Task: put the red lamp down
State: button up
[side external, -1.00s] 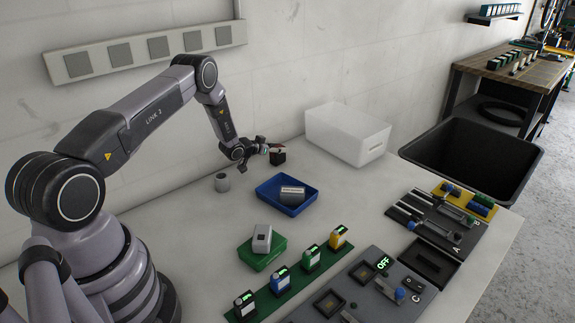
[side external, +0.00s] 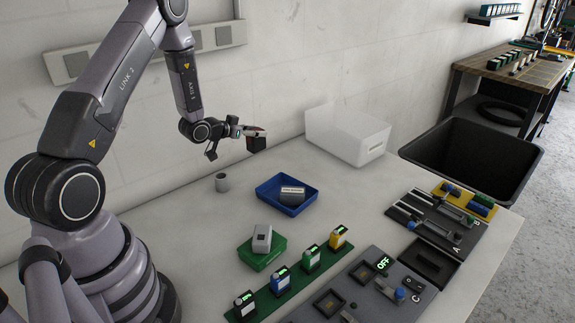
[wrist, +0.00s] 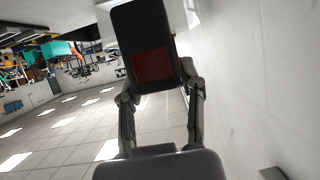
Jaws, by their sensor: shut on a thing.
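The red lamp is a dark block with a red face. In the side external view the lamp (side external: 257,144) is in the air near the wall, above the back of the table. My gripper (side external: 247,133) is shut on it. In the wrist view the lamp (wrist: 152,60) sits between the two fingers of my gripper (wrist: 158,90), with its red panel facing the camera. The lamp is clear of the table (side external: 215,218).
A white box (side external: 345,133) stands at the back right. A green tray (side external: 258,256) holds a light block. Batteries and a control panel (side external: 365,295) fill the front. A large black bin (side external: 470,155) is beyond.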

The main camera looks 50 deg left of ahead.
jog(key=s+d+m+h, duration=0.3)
jog(key=d+m+h, duration=0.25)
jog(key=d, duration=2.25)
jog(key=shift+g+h, duration=0.35)
jog(key=shift+g, duration=0.05)
jog(key=w+f, duration=0.3)
jog(key=w, duration=0.1)
jog(key=w+d+f, duration=0.1)
jog(key=w+f, duration=0.2)
jog(key=w, duration=0.1)
jog(key=w+d+f, duration=0.1)
jog(key=w+f, duration=0.2)
jog(key=w, duration=0.2)
jog(key=shift+d, duration=0.2)
jog(key=shift+w+f, duration=0.2)
jog(key=shift+f, duration=1.55)
jog(key=shift+f, duration=0.15)
jog(key=o, duration=1.2)
jog(key=shift+c, duration=0.2)
